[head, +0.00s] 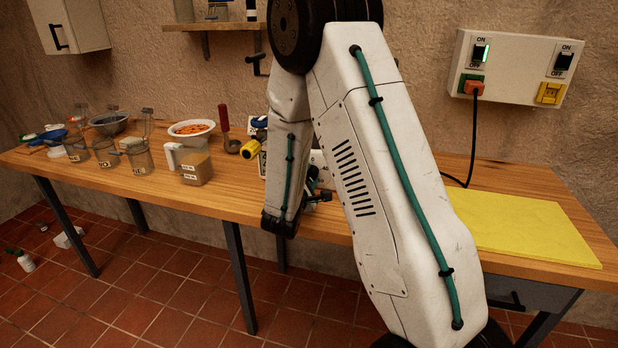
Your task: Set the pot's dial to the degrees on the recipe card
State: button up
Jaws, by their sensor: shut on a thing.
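My gripper (318,196) is at the front of the worktable, small and partly hidden by my own arm. It is shut at the front of a white unit (319,159), on what looks like the dial; the dial's face and pointer cannot be read. The white unit is mostly behind my arm, and I cannot make out the pot. A white piece with dark figures (263,163) stands just left of my forearm; I cannot tell whether it is the recipe card or read it.
Left on the wooden table (120,185) are a jug (195,165), glass jars (139,158), a bowl of orange pieces (191,129) and a yellow-ended tool (250,149). A yellow board (530,230) lies right. An orange plug (473,88) with a black cord is in the wall switch box (515,66).

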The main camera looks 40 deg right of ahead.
jog(key=o, duration=1)
jog(key=v, duration=0.7)
jog(key=shift+a, duration=0.1)
jog(key=shift+s+a, duration=0.2)
jog(key=shift+s, duration=0.05)
